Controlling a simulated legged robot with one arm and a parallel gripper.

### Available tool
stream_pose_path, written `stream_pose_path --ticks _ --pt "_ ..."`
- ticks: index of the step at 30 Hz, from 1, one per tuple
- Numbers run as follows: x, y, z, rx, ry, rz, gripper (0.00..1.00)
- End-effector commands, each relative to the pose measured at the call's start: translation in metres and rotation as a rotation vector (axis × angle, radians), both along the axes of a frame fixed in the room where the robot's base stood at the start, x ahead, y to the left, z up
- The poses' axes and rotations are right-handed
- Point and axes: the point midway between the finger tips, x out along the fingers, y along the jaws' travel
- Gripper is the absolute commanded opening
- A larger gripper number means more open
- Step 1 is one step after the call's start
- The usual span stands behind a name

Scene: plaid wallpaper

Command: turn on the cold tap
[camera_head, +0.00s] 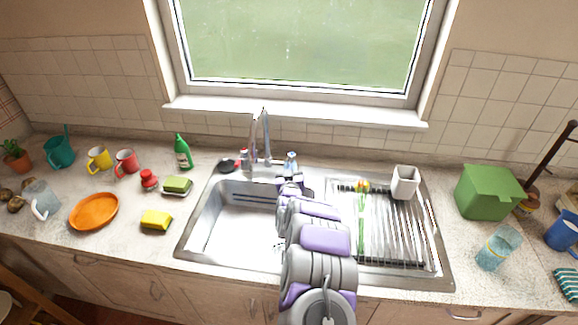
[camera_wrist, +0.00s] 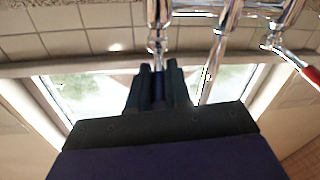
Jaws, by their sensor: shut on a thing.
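The chrome faucet (camera_head: 266,140) stands behind the sink, with a tall curved spout. The cold tap (camera_head: 291,161) is at its right side, just beyond my gripper (camera_head: 290,179). In the wrist view, which is upside down, my gripper (camera_wrist: 157,86) is shut on the blue lever of the cold tap (camera_wrist: 157,38), between its two dark fingers. The red hot tap lever (camera_wrist: 306,70) is at the right of the wrist view, apart from my gripper. In the head view it is at the left of the spout (camera_head: 241,158). I cannot see any water flowing.
The sink (camera_head: 225,225) has a basin at left and a dish rack (camera_head: 400,240) at right. A white cup (camera_head: 405,182) and flowers (camera_head: 361,210) are there. A green bottle (camera_head: 183,152) stands left of the faucet. A window (camera_head: 300,45) is behind.

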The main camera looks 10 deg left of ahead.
Motion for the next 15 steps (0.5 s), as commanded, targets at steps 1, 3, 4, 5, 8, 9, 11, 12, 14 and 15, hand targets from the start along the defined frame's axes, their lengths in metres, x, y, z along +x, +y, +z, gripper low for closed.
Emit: stream_pose_path --ticks 1,3,4,5,8,9,11,12,14,15 --pt "0.0007 -0.0029 0.0023 0.000 0.000 0.017 0.00" --pt "0.0011 -0.0046 0.0031 0.000 -0.002 0.043 0.00" --pt "0.0014 -0.0057 0.0032 0.001 -0.003 0.054 0.00" --pt "0.0016 -0.0061 0.0036 0.001 -0.005 0.066 0.00" --pt "0.0021 -0.0092 0.0038 0.002 -0.007 0.101 0.00" --pt "0.0018 -0.0092 0.0037 0.002 -0.006 0.116 0.00" --pt "0.0015 -0.0104 0.0033 0.003 -0.006 0.132 0.00" --pt "0.0012 -0.0109 0.0030 0.004 -0.005 0.140 0.00" --pt "0.0008 -0.0114 0.0028 0.004 -0.004 0.150 0.00" --pt "0.0005 -0.0114 0.0027 0.005 -0.004 0.154 0.00"
